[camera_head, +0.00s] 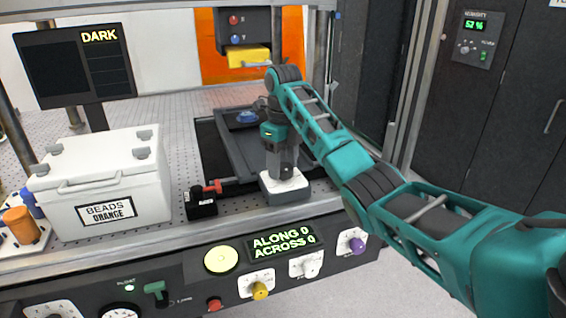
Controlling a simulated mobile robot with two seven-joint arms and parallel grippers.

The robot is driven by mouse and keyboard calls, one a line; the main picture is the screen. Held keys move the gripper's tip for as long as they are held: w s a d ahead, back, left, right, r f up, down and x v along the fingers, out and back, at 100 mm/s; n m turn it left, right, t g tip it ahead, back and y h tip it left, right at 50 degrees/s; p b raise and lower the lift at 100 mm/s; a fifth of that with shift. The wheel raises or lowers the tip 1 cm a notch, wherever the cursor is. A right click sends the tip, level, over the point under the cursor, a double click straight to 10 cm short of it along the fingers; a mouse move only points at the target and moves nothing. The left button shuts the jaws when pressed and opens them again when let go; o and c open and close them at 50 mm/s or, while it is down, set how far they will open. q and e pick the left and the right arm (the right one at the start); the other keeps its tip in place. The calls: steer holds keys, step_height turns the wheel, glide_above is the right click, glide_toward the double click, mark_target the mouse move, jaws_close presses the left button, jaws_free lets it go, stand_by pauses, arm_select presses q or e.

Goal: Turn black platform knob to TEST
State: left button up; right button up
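My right arm reaches in from the right. Its gripper (287,172) points down over a small grey box with a white top (296,186), beside the dark tray. I cannot make out the fingertips, or whether they are open or shut. I see no black knob on that box; the gripper covers the middle of its top, so a knob there would be hidden. No TEST marking is readable. My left gripper is not in view.
A white box labelled BEADS ORANGE (105,190) stands at left. A small black device with a red part (201,203) is left of the grey box. The front panel (180,272) carries yellow, white and purple knobs and a display. A dark screen (72,70) stands behind.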

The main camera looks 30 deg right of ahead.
mark_target(283, 166)
steer(key=o, duration=0.3)
step_height(283, 166, up, 13)
steer(key=shift+f, duration=0.1)
stand_by(0.8)
stand_by(0.5)
